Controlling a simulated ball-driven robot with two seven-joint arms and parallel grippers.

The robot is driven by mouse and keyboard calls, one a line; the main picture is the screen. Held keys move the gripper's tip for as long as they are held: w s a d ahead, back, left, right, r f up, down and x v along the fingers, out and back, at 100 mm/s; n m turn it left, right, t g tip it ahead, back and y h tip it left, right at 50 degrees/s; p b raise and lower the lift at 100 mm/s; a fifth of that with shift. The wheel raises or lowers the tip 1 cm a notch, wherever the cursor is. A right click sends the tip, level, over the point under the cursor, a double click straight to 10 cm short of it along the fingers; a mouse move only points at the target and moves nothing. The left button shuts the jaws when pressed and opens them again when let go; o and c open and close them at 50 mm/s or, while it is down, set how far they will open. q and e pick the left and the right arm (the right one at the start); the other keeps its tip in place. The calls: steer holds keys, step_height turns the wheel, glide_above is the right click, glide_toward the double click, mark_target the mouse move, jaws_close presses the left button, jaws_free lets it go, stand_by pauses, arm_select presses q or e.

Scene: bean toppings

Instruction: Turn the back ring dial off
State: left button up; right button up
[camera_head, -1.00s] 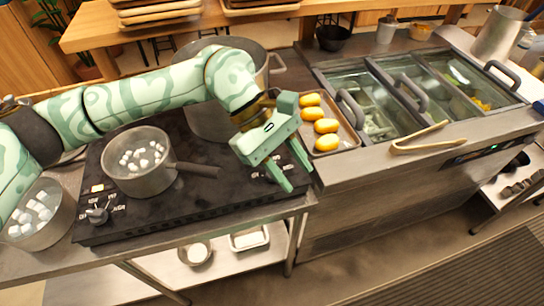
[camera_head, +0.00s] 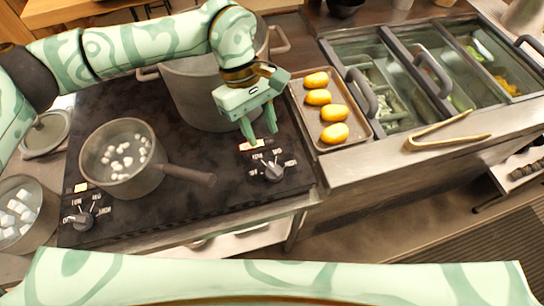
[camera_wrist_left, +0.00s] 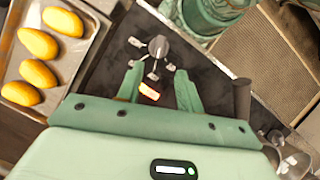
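The left dial (camera_head: 83,221) is at the front left corner, also with an orange light. The frames do not make clear which serves the back ring. My left gripper (camera_head: 262,139) is open and empty, just behind the right dial; in its wrist view the fingers (camera_wrist_left: 158,69) are apart. My right gripper is out of view.
A large pot (camera_head: 195,95) stands at the stove's back. A saucepan (camera_head: 122,187) of white pieces is at the left, its handle pointing toward the right dial. A tray (camera_head: 355,143) of yellow items and wooden tongs (camera_head: 447,136) lie to the right.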

mark_target(274, 167)
arm_select(q)
steer(key=x, duration=0.9)
steer(key=shift+d+f, duration=0.2)
steer(key=shift+f, duration=0.15)
steer(key=shift+c, duration=0.3)
jaws_close()
